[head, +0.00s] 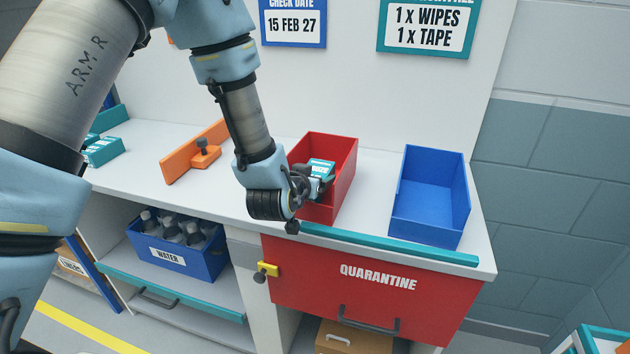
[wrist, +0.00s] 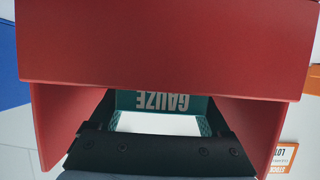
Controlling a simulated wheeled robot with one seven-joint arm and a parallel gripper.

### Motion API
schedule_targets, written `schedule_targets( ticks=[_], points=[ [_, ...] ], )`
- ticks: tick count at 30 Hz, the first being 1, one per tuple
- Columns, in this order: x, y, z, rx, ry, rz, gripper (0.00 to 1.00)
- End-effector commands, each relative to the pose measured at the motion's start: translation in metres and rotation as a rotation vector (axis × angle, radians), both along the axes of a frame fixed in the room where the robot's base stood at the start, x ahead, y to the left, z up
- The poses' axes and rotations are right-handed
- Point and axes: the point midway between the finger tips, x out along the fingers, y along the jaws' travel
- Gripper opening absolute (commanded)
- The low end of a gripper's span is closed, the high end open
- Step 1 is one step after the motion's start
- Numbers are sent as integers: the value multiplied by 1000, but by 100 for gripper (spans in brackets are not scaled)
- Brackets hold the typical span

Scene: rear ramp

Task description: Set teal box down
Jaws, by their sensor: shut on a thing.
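The teal box (head: 321,168) has a white label and is held at the mouth of the red bin (head: 343,184). In the wrist view the teal box (wrist: 178,101) reads GAUZE upside down. My gripper (head: 312,184) is shut on it, with a dark finger on either side in the wrist view (wrist: 158,124). Red bin walls (wrist: 160,45) fill the top and sides of the wrist view. I cannot tell whether the box touches the bin floor; its lower part is hidden by my gripper.
An empty blue bin (head: 428,215) stands right of the red one. An orange divider (head: 190,155) and other teal boxes (head: 103,150) are to the left. A teal strip (head: 390,244) edges the counter above a red QUARANTINE drawer (head: 365,300). Counter between the bins is clear.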

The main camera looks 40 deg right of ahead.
Motion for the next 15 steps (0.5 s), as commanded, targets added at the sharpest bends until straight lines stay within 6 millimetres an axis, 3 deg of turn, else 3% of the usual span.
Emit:
schedule_targets(
  ticks=[6, 15],
  points=[
    [0, 0, -17, -1, -1, 0, 16],
    [0, 0, -19, -2, -1, 0, 16]
  ],
)
